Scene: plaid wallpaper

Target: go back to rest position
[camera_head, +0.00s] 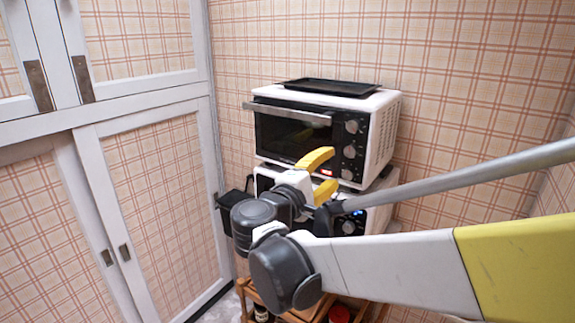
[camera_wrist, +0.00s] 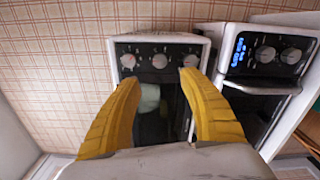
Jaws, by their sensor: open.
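My gripper (camera_head: 331,169) has two yellow fingers, spread apart with nothing between them. It is raised in front of the white upper oven (camera_head: 384,135), near its lower front. In the wrist view the fingers frame the space (camera_wrist: 160,82) before this oven's dark door and its row of three knobs (camera_wrist: 160,61). The oven door is closed, and a pale shape (camera_wrist: 149,97) shows in its glass. Whether the fingers touch the oven cannot be told. My arm hides much of the lower oven.
A black tray (camera_head: 330,87) lies on the upper oven. The lower oven (camera_wrist: 270,58) has a blue display. A wooden stand (camera_head: 243,290) is below. White cabinets (camera_head: 150,105) line the left, and a plaid wall (camera_head: 470,90) closes the back.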

